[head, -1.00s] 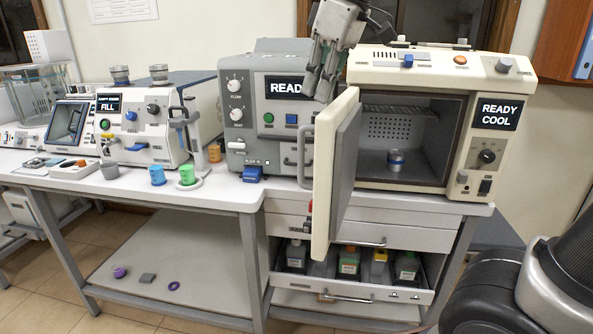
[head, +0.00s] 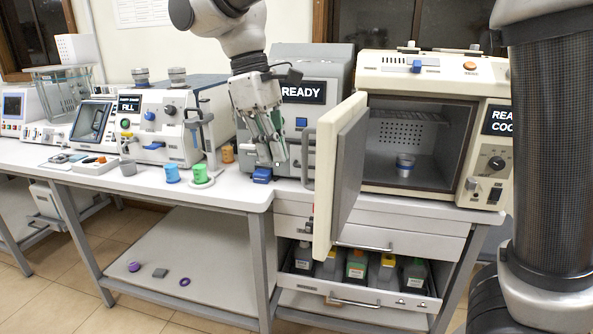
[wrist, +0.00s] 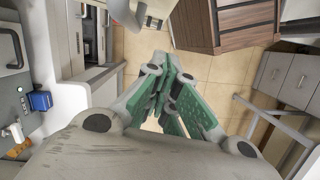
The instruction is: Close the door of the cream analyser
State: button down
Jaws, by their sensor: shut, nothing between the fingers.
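The cream analyser (head: 430,69) stands at the right end of the bench. Its door (head: 340,175) is swung wide open toward me, hinged at the left side of the chamber. A small metal cup (head: 405,165) sits inside the chamber. My gripper (head: 276,160) hangs in front of the grey analyser, left of the door and apart from it, pointing down. Its fingers are shut and empty. In the wrist view my gripper (wrist: 172,88) points toward the floor, and a pale edge, perhaps the door, shows at the top.
The grey analyser (head: 310,122) with a blue block (head: 262,175) stands just left of the door. An open drawer (head: 375,291) with several bottles juts out below. Blue (head: 172,174) and green (head: 200,174) cups stand further left on the bench.

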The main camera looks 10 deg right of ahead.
aim_at(334, 165)
jog(key=s+d+f, duration=0.2)
jog(key=d+f, duration=0.1)
jog(key=d, duration=0.1)
jog(key=shift+s+d+f, duration=0.15)
jog(key=shift+s+f, duration=0.1)
